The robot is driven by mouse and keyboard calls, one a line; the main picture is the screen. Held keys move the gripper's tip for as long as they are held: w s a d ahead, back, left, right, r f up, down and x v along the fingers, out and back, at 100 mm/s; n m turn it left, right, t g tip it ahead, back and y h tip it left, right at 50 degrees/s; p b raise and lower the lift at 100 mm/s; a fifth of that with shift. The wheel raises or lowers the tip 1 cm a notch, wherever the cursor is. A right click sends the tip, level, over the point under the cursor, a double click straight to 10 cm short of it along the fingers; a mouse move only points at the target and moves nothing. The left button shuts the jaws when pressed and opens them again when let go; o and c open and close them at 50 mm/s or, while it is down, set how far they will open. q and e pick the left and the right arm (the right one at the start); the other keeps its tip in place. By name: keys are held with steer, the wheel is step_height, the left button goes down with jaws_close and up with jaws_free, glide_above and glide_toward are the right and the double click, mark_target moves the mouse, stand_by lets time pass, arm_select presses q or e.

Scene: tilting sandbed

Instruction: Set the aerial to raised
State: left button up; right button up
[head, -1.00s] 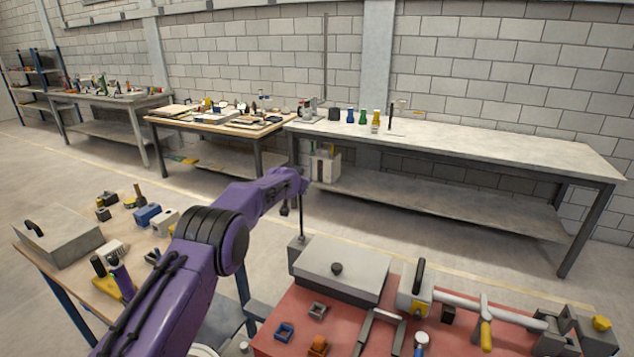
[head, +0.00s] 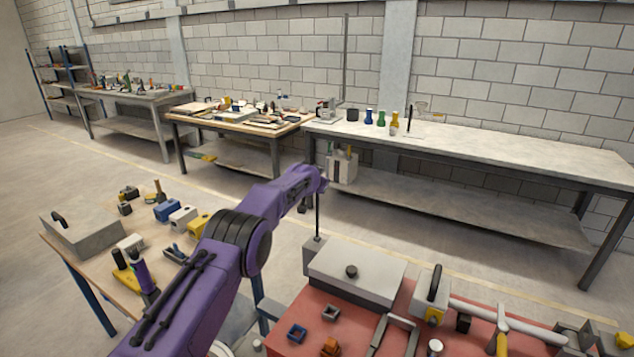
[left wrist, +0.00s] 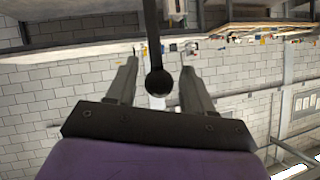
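The aerial is a thin dark rod (head: 317,217) standing close to upright on a small grey block (head: 314,246) at the back left corner of the red bench top. In the left wrist view its rod (left wrist: 152,40) ends in a dark ball (left wrist: 158,82). My left gripper (left wrist: 158,85) is open, with one finger on each side of the ball and a visible gap to both. In the head view my purple left arm reaches to the rod's top, and its fingers are mostly hidden there. My right gripper is in neither view.
Beside the aerial on the red bench (head: 290,340) are a grey lidded box (head: 375,275), a pipe with a black-handled valve (head: 435,285) and small square blocks (head: 297,334). A wooden table (head: 115,285) with loose parts stands at left. Long benches line the wall.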

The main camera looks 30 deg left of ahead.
arm_select(q)
steer(key=shift+b+v, duration=0.55)
steer(key=shift+v, duration=0.2)
steer(key=b+v, duration=0.4)
steer(key=v, duration=0.5)
steer(key=shift+s, duration=0.1)
